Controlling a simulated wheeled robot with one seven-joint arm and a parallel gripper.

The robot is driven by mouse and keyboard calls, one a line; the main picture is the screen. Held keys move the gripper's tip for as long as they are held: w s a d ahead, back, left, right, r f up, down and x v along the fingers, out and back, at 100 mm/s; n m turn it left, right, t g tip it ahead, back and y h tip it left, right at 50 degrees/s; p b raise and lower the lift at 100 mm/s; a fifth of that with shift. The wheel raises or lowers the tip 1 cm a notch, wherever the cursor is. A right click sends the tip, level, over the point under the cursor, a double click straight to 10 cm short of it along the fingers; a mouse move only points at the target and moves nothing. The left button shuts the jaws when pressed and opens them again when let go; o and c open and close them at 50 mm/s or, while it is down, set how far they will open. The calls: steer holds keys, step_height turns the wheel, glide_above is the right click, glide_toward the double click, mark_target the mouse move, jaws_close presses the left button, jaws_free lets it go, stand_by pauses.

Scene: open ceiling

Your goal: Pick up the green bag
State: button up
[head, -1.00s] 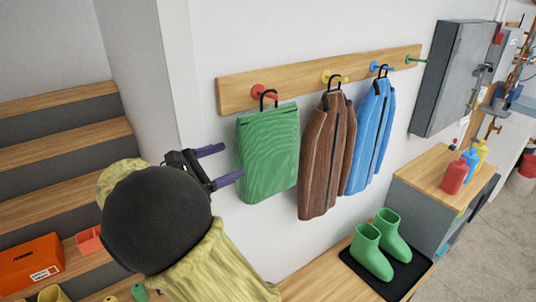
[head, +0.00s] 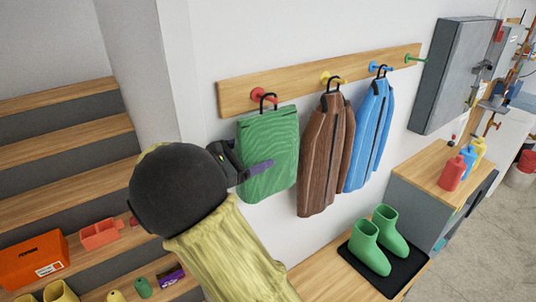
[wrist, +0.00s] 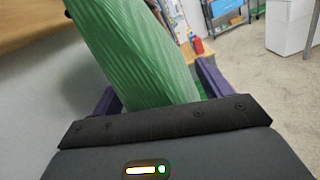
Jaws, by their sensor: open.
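The green bag (head: 270,150) hangs by a black hook from the red peg (head: 259,95) on the wall rack. My gripper (head: 258,170) is at the bag's lower left in the head view, with one purple finger showing in front of the bag. In the wrist view the green bag (wrist: 135,50) passes between the two purple fingers of my open gripper (wrist: 158,92). I cannot tell whether either finger touches the bag. The far finger is hidden in the head view.
A brown jacket (head: 320,155) and a blue jacket (head: 370,135) hang close to the right. Green boots (head: 370,245) stand on a black tray (head: 408,276) below. The wooden rack (head: 300,83) runs along the wall.

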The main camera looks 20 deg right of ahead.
steer(key=shift+d, duration=0.1)
stand_by(0.4)
steer(key=c, duration=0.9)
steer(key=shift+c, duration=0.3)
steer(key=shift+r, duration=0.1)
steer(key=shift+r+b, duration=0.2)
steer(key=shift+b, duration=0.1)
steer(key=s+d+b, duration=0.2)
steer(key=s, duration=0.6)
steer(key=s+d+b, duration=0.2)
steer(key=s+d, duration=0.1)
steer(key=s, duration=0.6)
steer(key=shift+d+r, duration=0.25)
steer(key=shift+r, duration=0.2)
